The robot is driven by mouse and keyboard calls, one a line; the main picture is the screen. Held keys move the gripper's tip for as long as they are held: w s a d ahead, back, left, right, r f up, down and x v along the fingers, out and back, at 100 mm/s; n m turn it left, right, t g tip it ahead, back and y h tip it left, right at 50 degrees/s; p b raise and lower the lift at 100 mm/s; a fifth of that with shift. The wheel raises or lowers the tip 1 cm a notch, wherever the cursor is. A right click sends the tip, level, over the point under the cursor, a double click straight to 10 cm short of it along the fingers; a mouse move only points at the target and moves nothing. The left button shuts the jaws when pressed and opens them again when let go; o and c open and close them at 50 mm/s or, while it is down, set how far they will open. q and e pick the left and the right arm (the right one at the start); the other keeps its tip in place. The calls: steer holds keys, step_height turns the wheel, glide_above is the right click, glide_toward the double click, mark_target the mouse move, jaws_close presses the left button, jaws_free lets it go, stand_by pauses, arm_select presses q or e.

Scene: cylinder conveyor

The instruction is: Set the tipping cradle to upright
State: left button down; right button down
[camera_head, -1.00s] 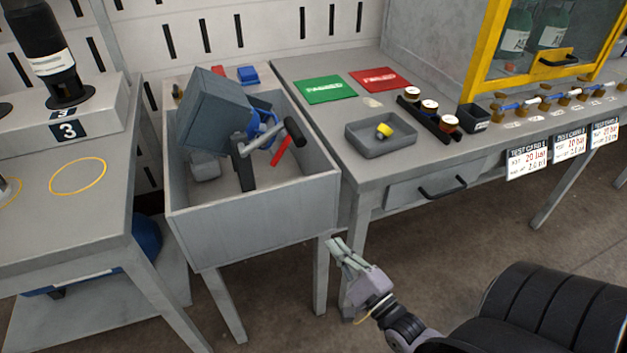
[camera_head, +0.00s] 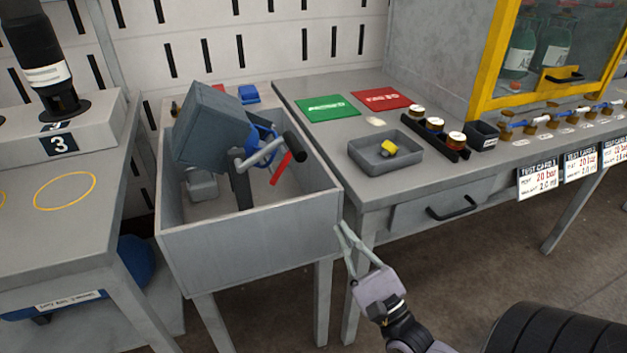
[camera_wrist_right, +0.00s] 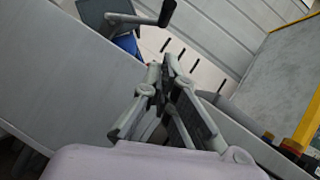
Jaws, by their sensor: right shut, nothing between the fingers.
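The tipping cradle (camera_head: 212,128) is a grey box-shaped body, tilted over inside a grey open-topped trough (camera_head: 250,240). A blue part (camera_head: 262,143) sits at its right side, with a grey crank lever ending in a black grip (camera_head: 295,146). In the right wrist view the cradle's body (camera_wrist_right: 95,12) and the black grip (camera_wrist_right: 166,13) show at the top. My right gripper (camera_head: 342,228) is shut and empty. It is outside the trough, by its front right corner, apart from the cradle and lever. It also shows in the wrist view (camera_wrist_right: 162,68). My left gripper is out of view.
A bench (camera_head: 375,190) on the right carries a grey tray (camera_head: 372,165) with a yellow-ended piece, green and red cards, and a rack. The trough's walls stand between my right gripper and the cradle. A bench with a "3" block (camera_head: 105,120) is at left.

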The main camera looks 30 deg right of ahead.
steer(key=x, duration=0.9)
steer(key=shift+r, duration=0.1)
steer(key=shift+w+a+r+p, duration=0.1)
steer(key=shift+a+r+p, duration=0.1)
steer(key=shift+r, duration=0.35)
steer(key=shift+w+a+r+p, duration=0.1)
steer(key=shift+a+r, duration=0.1)
steer(key=shift+r, duration=0.3)
steer(key=shift+w+a+r+p, duration=0.1)
steer(key=shift+a+r, duration=0.15)
steer(key=shift+r, duration=0.3)
steer(key=shift+w+r, duration=0.1)
steer(key=shift+w, duration=0.05)
